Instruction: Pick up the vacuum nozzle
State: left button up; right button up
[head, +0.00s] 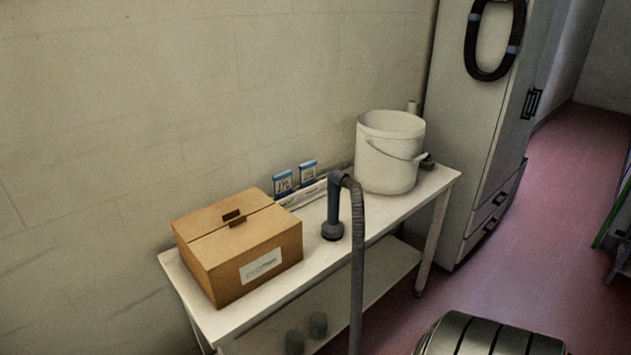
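The vacuum nozzle (333,212) is a dark blue-grey upright tube with a round foot. It stands on the white table (218,323) between a cardboard box and a white bucket. A grey ribbed hose (357,265) bends over from its top and hangs down past the table's front edge. The hose's lower end is out of view. Neither of my grippers is in view.
The cardboard box (238,245) stands left of the nozzle, the white bucket (388,155) right of it. Small blue-and-white cards (283,184) are behind. A grey cabinet (470,110) stands beyond the table. A dark ribbed rounded object (485,338) is at the bottom right.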

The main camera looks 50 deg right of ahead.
aim_at(333, 229)
jog(key=z, duration=1.8)
